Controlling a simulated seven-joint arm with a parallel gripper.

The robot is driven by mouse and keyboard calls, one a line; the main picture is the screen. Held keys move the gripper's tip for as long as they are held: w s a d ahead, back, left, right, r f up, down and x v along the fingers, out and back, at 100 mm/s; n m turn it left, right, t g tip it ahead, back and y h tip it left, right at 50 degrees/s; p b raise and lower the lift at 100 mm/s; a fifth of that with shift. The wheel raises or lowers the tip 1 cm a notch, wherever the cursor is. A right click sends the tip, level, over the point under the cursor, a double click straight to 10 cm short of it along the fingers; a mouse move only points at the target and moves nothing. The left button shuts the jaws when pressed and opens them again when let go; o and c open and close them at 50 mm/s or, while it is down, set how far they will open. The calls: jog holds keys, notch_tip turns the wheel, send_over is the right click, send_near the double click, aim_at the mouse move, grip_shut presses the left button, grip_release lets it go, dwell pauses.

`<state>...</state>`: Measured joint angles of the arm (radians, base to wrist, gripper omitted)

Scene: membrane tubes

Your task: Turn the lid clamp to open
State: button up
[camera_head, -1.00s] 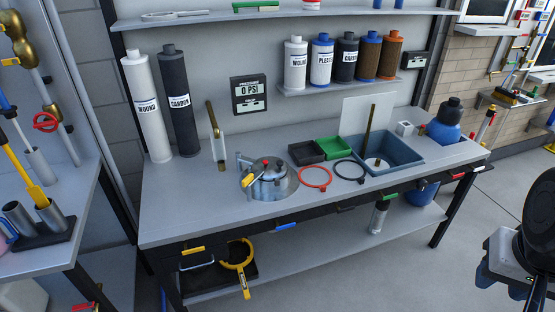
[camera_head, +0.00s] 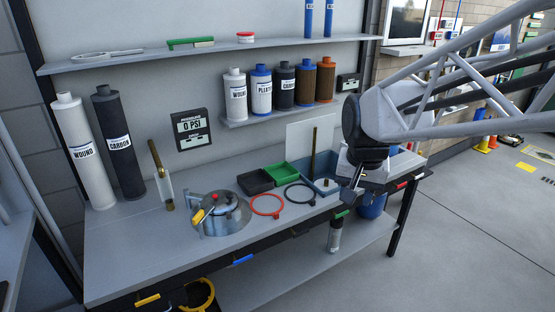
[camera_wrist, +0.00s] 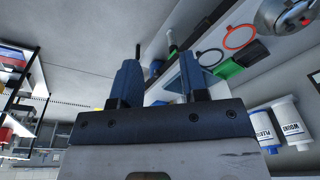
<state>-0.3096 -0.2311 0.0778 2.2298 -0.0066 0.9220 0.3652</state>
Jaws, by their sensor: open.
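The lid clamp is on a round metal vessel (camera_head: 224,218) set into the workbench, left of the red ring. A yellow handle (camera_head: 199,216) shows at the lid's left side and a red knob (camera_head: 214,197) on its top. The vessel also shows at the upper right of the wrist view (camera_wrist: 285,15), partly cut off. My gripper (camera_head: 349,193) is above the bench's right part, near the blue sink, well to the right of the vessel. In the wrist view my gripper (camera_wrist: 160,85) is open, with nothing between its fingers.
A red ring (camera_head: 266,206) and a black ring (camera_head: 299,194) lie right of the vessel. Black and green trays (camera_head: 286,174) stand behind them. A brass-topped tool (camera_head: 165,183) stands left of the vessel. Several filter cartridges (camera_head: 285,84) line the shelf behind.

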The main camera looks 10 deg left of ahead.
jog(key=w+a+f, duration=0.2)
jog(key=w+a, duration=0.4)
jog(key=a, duration=0.5)
jog(key=g, duration=0.2)
send_over(195, 217)
jog(key=shift+m, duration=0.3)
notch_tip(195, 217, down, 17)
jog(key=shift+s+r, duration=0.1)
jog(key=shift+s, duration=0.05)
jog(key=shift+f, duration=3.95)
grip_shut()
